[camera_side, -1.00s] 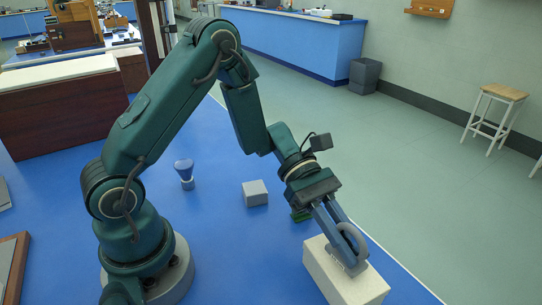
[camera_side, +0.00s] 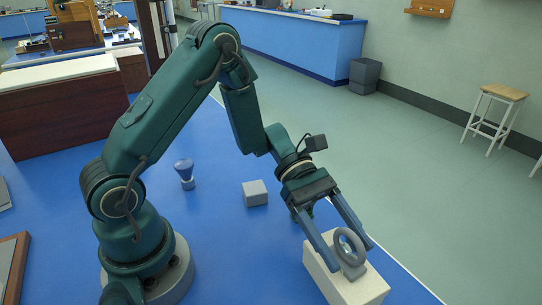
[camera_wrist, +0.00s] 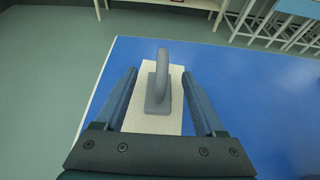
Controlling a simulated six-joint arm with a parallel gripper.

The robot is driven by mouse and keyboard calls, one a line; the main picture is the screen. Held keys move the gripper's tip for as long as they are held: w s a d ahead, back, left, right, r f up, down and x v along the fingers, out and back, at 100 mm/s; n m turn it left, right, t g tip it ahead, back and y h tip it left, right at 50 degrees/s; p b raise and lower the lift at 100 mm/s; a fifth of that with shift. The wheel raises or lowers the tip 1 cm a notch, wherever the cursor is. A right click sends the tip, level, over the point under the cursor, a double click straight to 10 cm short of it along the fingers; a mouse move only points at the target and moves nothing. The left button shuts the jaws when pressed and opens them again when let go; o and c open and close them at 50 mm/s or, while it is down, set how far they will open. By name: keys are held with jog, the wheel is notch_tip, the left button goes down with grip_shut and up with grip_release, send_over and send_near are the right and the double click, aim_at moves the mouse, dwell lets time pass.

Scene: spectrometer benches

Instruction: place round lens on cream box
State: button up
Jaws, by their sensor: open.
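The round lens (camera_side: 349,245) is a grey ring on a small block foot. It stands upright on top of the cream box (camera_side: 345,288), near the blue table's right edge. In the wrist view the lens (camera_wrist: 159,84) is seen edge-on, and its foot rests on the box top (camera_wrist: 152,124). My gripper (camera_side: 345,250) is open, with one finger on each side of the lens. In the wrist view both fingers of my gripper (camera_wrist: 160,90) are clear of the lens, with gaps on both sides.
A small grey block (camera_side: 255,193) and a blue-topped object (camera_side: 185,174) stand on the blue table (camera_side: 225,240) behind. A green thing is mostly hidden behind my gripper. A framed brown board (camera_side: 12,268) lies at the left edge.

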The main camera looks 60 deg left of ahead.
jog(key=v, duration=1.1)
jog(key=s+a+r+m+t+y, duration=0.1)
jog(key=s+r+m+t+y, duration=0.1)
jog(key=s+m+y, duration=0.3)
jog(key=s+a+r+m+t+y, duration=0.1)
jog(key=s+m+y, duration=0.5)
jog(key=m, duration=0.7)
jog(key=r+t+y, duration=0.1)
jog(key=t+y, duration=0.1)
jog(key=shift+r+t, duration=0.3)
jog(key=shift+r, duration=0.05)
